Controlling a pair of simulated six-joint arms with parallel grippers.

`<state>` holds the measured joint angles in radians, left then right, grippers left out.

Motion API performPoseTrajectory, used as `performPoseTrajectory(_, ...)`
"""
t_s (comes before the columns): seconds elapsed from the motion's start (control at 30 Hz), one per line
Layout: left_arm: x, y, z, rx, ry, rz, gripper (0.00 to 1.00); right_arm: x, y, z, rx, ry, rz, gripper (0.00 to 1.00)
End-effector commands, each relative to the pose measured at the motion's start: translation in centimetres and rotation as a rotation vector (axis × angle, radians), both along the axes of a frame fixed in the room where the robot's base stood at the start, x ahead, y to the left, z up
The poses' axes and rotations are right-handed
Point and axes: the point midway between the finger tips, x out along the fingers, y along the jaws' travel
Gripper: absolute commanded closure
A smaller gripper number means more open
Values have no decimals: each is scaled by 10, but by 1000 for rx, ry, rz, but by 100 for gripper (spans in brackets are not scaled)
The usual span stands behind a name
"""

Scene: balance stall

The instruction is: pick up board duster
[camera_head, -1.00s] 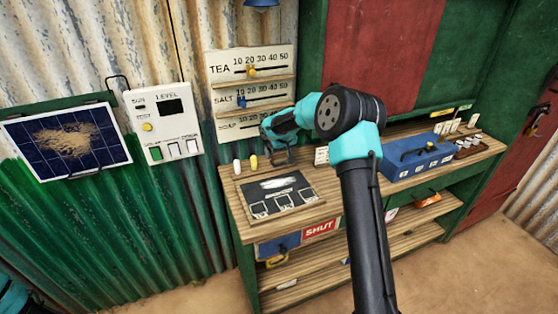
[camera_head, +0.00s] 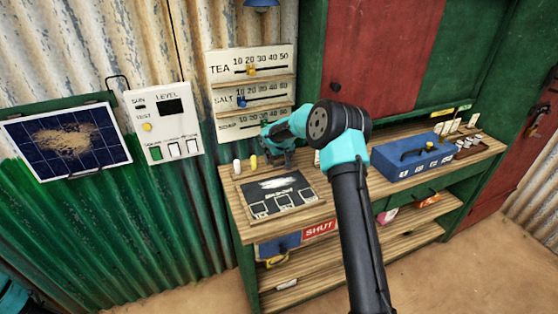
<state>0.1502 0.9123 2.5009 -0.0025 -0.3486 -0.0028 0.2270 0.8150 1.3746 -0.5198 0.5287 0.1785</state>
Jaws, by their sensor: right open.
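My right gripper (camera_head: 278,160) is open and low over the back of the wooden counter, just behind the black slate (camera_head: 283,193). It is small and partly covered by its own arm. I cannot clearly make out a board duster; a dark patch at the fingers could be part of it or of the gripper. The slate lies flat, with a white chalk smear and several pale boxes. A white chalk piece (camera_head: 237,166) and a yellow one (camera_head: 253,162) stand left of the gripper. Only a bit of my left arm shows at the lower left corner; its gripper is out of view.
A blue box (camera_head: 412,158) with a handle stands on the counter's right half. The price board (camera_head: 250,68) with sliders hangs on the wall behind. A solar panel (camera_head: 66,142) and level meter (camera_head: 161,125) hang left. My right arm hides the counter's middle.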

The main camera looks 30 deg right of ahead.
Motion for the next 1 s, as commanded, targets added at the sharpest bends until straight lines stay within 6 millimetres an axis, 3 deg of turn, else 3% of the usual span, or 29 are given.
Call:
performPoseTrajectory(0.17,0,0,0,0,0,0,57,0,0,0,0,0,0,0)
performPoseTrajectory(0.7,0,0,0,0,0,0,57,0,0,0,0,0,0,50)
performPoseTrajectory(1.0,0,0,0,0,0,0,57,0,0,2,0,-1,0,50)
